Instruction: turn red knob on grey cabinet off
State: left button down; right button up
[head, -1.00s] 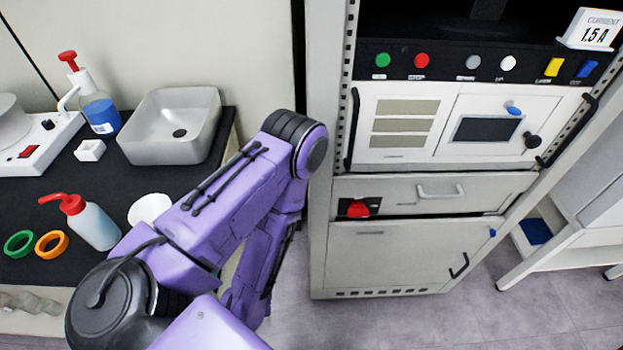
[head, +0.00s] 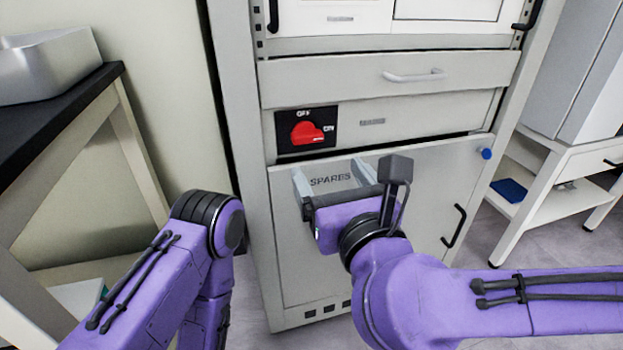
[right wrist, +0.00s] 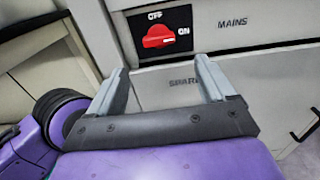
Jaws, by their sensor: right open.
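The red knob (head: 307,133) sits on a black plate (head: 287,148) on the left of the grey cabinet (head: 410,118). The plate reads OFF above the knob and ON to its right, and the knob's narrow end points right, towards ON. The knob also shows in the right wrist view (right wrist: 160,36). My right gripper (head: 329,168) is open and empty, below the knob in the picture, in front of the SPARES panel. In the right wrist view its fingers (right wrist: 160,68) stand apart, pointing up towards the knob, not touching it. My left gripper is out of view.
A drawer with a pale handle (head: 412,76) is above the knob. The SPARES door (head: 290,240) below has a black handle and a blue button (head: 486,154). A black-topped bench (head: 70,110) stands left, a white stand (head: 550,165) right.

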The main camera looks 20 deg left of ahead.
aim_at(310, 140)
jog(key=b+x, duration=0.1)
jog(key=x, duration=0.8)
jog(key=shift+w+a+r+b, duration=0.1)
jog(key=shift+w+a+b, duration=0.05)
jog(key=shift+b, duration=0.2)
jog(key=shift+w+a+r, duration=0.1)
jog(key=shift+w+a, duration=0.2)
jog(key=shift+w, duration=0.1)
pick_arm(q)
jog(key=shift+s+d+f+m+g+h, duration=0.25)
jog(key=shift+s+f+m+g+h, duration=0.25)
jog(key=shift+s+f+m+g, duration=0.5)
pick_arm(e)
jog(key=c, duration=1.1)
